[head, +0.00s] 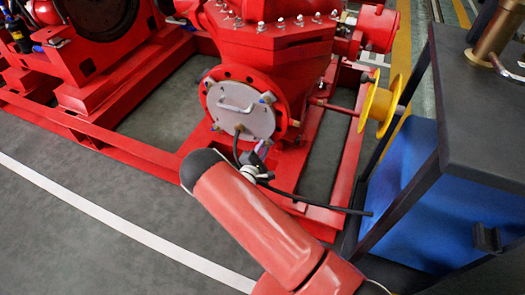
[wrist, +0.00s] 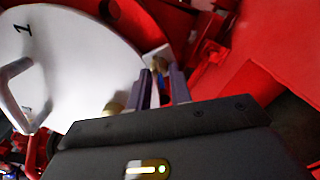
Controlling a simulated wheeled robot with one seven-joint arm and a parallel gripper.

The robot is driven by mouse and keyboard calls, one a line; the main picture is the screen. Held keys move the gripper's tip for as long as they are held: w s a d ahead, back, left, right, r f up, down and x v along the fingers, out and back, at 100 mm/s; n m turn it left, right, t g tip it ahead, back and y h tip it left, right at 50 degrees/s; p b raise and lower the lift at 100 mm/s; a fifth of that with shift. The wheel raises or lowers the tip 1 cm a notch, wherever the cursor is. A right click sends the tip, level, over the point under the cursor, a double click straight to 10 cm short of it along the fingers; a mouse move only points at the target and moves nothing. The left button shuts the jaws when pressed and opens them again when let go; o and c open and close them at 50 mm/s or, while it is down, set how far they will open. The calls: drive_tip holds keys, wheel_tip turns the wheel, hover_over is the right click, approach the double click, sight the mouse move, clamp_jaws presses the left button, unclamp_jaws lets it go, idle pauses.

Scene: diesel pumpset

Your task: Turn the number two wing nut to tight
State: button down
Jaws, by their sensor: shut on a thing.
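The round grey cover plate (head: 243,110) with a bar handle (head: 236,106) sits on the front of the red pump. It fills the left of the wrist view (wrist: 75,60), with a black "1" on it and the handle at far left. My gripper (head: 258,163) is at the plate's lower right edge, partly hidden by my arm. In the wrist view its two fingers (wrist: 163,88) are close together at the plate's rim. They are shut on a small brass wing nut (wrist: 160,63), mostly hidden. Another brass piece (wrist: 115,107) shows nearer the camera. No "2" is readable.
The red pump body (head: 262,45) and its base frame (head: 120,148) surround the plate. A yellow handwheel (head: 380,103) stands to the right, beside a dark table (head: 470,110) with a blue box (head: 425,190) below. The grey floor at left is clear.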

drive_tip(key=m+b, duration=0.2)
drive_tip(key=m, duration=0.3)
drive_tip(key=shift+a+f, duration=0.1)
drive_tip(key=shift+m, duration=0.3)
idle(0.4)
drive_tip(key=c, duration=1.6)
unclamp_jaws()
drive_tip(key=v, duration=0.8)
